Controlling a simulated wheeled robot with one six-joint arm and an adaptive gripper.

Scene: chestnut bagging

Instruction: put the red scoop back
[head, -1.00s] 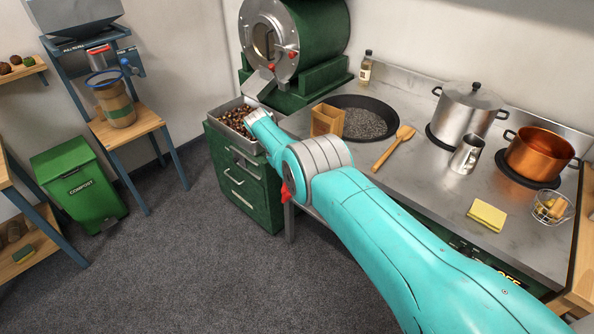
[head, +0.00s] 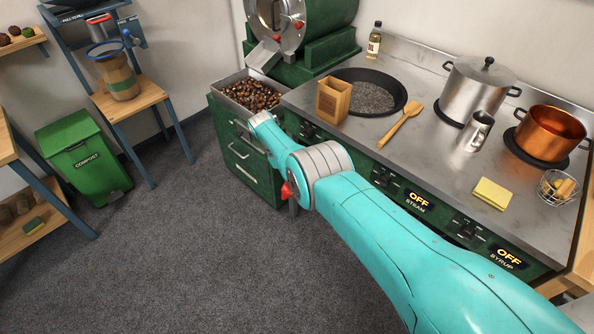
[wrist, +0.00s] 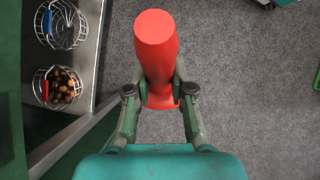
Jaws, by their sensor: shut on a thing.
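The scoop's bowl is not clearly seen.
A tray of chestnuts (head: 230,82) sits on the green cabinet under the roaster (head: 320,30). The counter holds a wooden box (head: 333,100), black pan, spoon and pots. Two wire baskets (wrist: 62,25) (wrist: 57,88) stand left of the scoop.

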